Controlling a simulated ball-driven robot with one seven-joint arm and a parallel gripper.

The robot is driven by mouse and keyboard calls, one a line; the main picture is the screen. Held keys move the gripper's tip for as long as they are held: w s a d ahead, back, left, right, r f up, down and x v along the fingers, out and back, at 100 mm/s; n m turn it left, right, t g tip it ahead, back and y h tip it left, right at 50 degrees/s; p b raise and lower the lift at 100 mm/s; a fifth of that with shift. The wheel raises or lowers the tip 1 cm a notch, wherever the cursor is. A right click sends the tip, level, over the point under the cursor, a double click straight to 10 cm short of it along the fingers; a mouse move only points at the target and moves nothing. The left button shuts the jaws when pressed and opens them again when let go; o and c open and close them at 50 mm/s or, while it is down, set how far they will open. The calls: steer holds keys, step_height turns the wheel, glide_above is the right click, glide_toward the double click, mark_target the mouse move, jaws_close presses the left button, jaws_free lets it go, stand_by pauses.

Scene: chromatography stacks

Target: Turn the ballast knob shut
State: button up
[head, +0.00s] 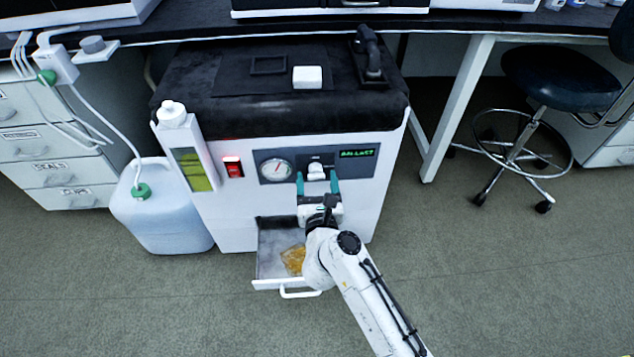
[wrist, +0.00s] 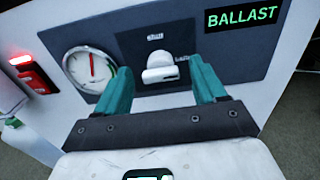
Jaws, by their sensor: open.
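The ballast knob (head: 316,171) is a small white knob with a bar-like grip, on the dark front panel of a white pump cabinet. In the wrist view the knob (wrist: 167,67) sits on a dark square plate with small labels, too small to read surely. Its bar points left and slightly down. My gripper (head: 317,184) is open, with one teal finger on each side of the knob. In the wrist view the fingers of my gripper (wrist: 159,80) show clear gaps to the knob, so it is not clamped. A green "BALLAST" display (wrist: 242,16) is lit at the upper right.
A round gauge (wrist: 90,70) and a lit red switch (head: 233,166) are left of the knob. An open drawer (head: 267,268) holding something yellow extends below, beside my arm. A white jug (head: 163,217) stands left; a stool (head: 545,90) stands right. The front floor is clear.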

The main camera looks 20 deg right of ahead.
steer(key=c, duration=1.1)
steer(key=shift+o, duration=0.2)
steer(key=shift+r+n+p, duration=0.1)
steer(key=shift+n+p, duration=0.2)
steer(key=shift+p, duration=0.05)
steer(key=n+p, duration=0.2)
steer(key=shift+a+r+p, duration=0.1)
steer(key=shift+r+p, duration=0.05)
steer(key=shift+p, duration=0.25)
steer(key=n+p, duration=0.4)
steer(key=n, duration=0.1)
steer(key=shift+a+n, duration=0.1)
steer(key=shift+n, duration=0.3)
steer(key=n+p, duration=0.2)
steer(key=n, duration=0.1)
steer(key=n+p, duration=0.1)
steer(key=n, duration=0.1)
steer(key=shift+f, duration=0.3)
steer(key=shift+a+f+n+p, duration=0.15)
steer(key=shift+n+p, duration=0.75)
steer(key=shift+n, duration=1.3)
